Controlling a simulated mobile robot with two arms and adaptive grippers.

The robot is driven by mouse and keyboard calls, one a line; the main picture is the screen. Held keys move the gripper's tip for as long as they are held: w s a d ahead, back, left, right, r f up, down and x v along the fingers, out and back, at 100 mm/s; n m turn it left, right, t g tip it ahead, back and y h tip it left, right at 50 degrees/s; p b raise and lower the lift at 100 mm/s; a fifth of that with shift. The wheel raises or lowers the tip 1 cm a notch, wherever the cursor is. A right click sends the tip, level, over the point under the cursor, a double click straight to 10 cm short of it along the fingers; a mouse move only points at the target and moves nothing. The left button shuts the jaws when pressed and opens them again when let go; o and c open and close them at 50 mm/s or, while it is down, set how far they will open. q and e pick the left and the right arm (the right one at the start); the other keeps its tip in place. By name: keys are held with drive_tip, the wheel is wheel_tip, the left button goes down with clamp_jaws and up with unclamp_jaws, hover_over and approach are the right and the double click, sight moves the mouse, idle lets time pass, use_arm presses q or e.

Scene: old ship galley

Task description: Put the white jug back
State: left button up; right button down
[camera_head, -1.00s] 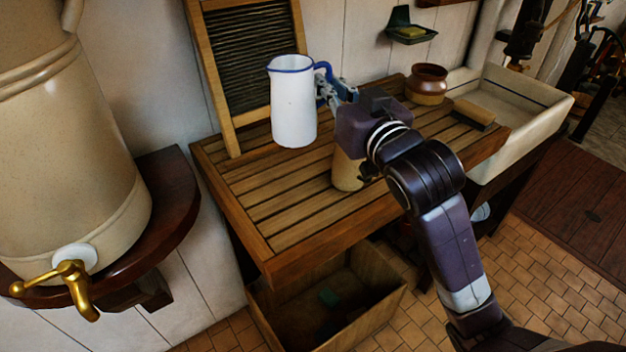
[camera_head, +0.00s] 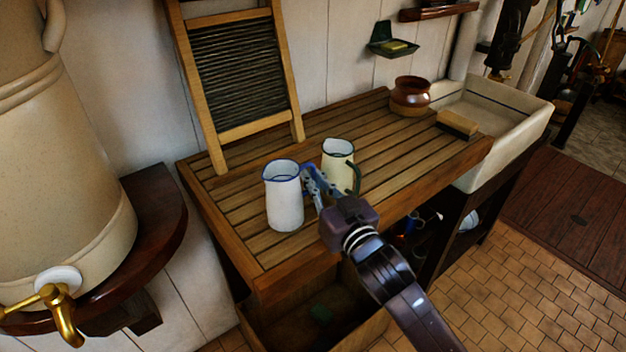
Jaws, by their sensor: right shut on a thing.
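The white jug (camera_head: 284,203) with a blue rim is upright at the front left part of the slatted wooden draining board (camera_head: 235,235). My right gripper (camera_head: 312,182) is shut on its blue handle, from the jug's right side. The jug's base is at or just above the slats; I cannot tell whether it touches. A cream jug (camera_head: 338,157) with a dark green handle stands on the board just behind and right of my gripper, its lower part partly hidden. My left gripper is not in view.
A washboard (camera_head: 240,70) leans on the wall behind the board. A brown pot (camera_head: 410,96) and a brush (camera_head: 458,124) are at the right, beside the sink (camera_head: 520,115). A large urn (camera_head: 60,170) with a brass tap is left. The board's middle is clear.

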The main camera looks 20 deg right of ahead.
drive_tip(key=shift+f, duration=0.2)
drive_tip(key=shift+f, duration=0.15)
drive_tip(key=c, duration=2.4)
unclamp_jaws()
drive_tip(key=shift+f, duration=0.1)
drive_tip(key=shift+s, duration=0.1)
drive_tip(key=s, duration=0.3)
drive_tip(key=s+d+b, duration=0.1)
drive_tip(key=s, duration=0.2)
drive_tip(key=s+b, duration=0.1)
drive_tip(key=s, duration=0.3)
drive_tip(key=shift+d, duration=0.25)
drive_tip(key=shift+s+d+b, duration=0.15)
drive_tip(key=shift+s+b, duration=0.2)
drive_tip(key=shift+s, duration=0.5)
